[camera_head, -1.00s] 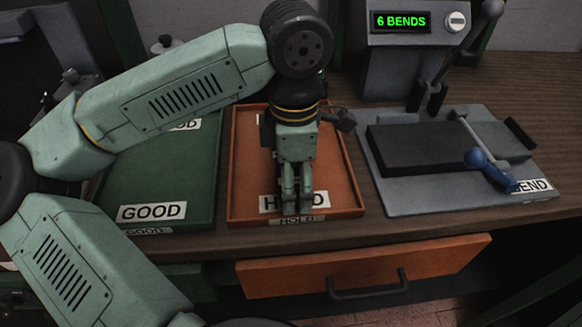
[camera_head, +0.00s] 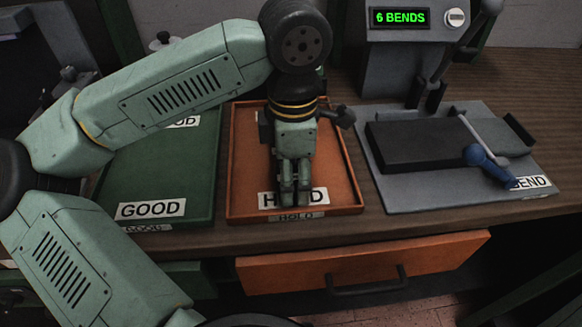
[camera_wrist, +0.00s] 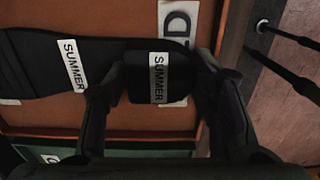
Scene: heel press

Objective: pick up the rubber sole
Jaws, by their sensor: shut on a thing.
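In the wrist view, the black rubber sole (camera_wrist: 185,85) shows as a dark, rounded end piece with a white SUMMER label between my fingers. A longer dark piece (camera_wrist: 30,65) with another SUMMER label runs to the left; I cannot tell whether the two are joined. Both are over the orange HOLD tray (camera_wrist: 110,20). My gripper (camera_head: 295,196) points down over the front of this tray (camera_head: 340,165) in the head view, its fingers close together. It is shut on the dark end piece (camera_wrist: 155,90). In the head view, the arm and gripper hide the sole.
A green GOOD tray (camera_head: 150,185) stands left of the orange tray. At right is the grey bend press (camera_head: 400,195) with a dark plate, a blue-knobbed lever (camera_head: 475,155) and a display reading 6 BENDS (camera_head: 400,17). An orange drawer (camera_head: 440,262) sticks out below the bench edge.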

